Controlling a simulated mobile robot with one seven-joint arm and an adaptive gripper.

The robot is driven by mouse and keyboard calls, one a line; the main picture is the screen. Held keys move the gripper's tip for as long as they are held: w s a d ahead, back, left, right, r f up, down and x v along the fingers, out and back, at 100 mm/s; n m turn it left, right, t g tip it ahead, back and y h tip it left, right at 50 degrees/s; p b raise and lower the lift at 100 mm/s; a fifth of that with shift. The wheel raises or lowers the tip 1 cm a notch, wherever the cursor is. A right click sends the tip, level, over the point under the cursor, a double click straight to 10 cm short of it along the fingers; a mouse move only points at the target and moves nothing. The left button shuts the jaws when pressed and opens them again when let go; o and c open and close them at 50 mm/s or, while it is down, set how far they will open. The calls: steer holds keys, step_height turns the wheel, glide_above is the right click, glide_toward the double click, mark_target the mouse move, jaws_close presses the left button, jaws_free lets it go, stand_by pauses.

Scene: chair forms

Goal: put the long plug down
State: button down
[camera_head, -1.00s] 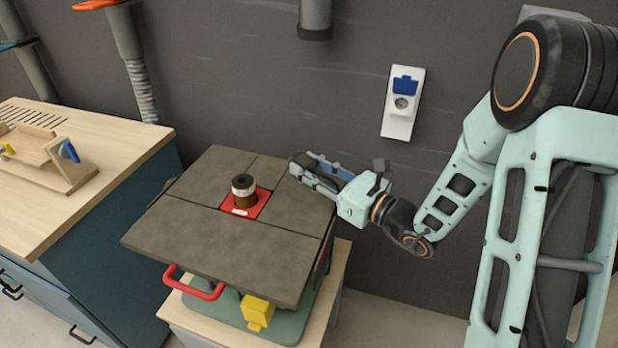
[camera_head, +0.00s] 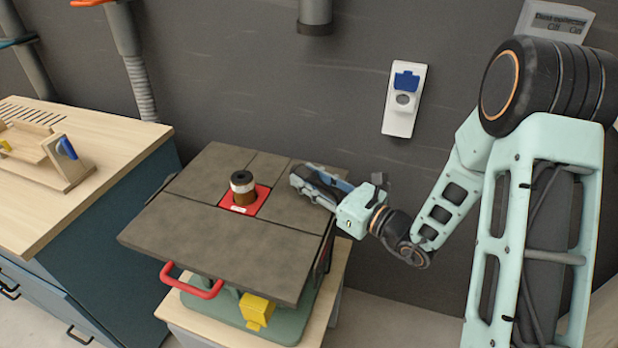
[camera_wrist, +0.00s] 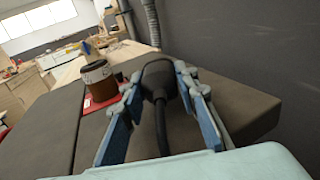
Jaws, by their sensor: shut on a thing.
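The long plug (camera_wrist: 158,75) is black, with a dark cord running from it toward the camera in the wrist view. My gripper (camera_wrist: 160,88) is shut on it, with a blue-padded finger on each side. In the head view my gripper (camera_head: 308,180) is low over the back right part of the grey machine table (camera_head: 215,245). The plug is mostly hidden by the fingers there. I cannot tell whether it touches the tabletop.
A brown cylinder with a white band (camera_head: 243,188) stands on a red plate (camera_head: 262,196) left of my gripper. A white wall socket with a blue flap (camera_head: 404,100) is above right. A wooden workbench (camera_head: 90,170) stands at left. The tabletop's front is clear.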

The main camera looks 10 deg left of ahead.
steer(key=c, duration=1.5)
jaws_free()
steer(key=shift+r, duration=0.1)
steer(key=shift+r+p, duration=0.55)
steer(key=shift+p, duration=0.1)
steer(key=b+v, duration=0.1)
steer(key=v, duration=1.1)
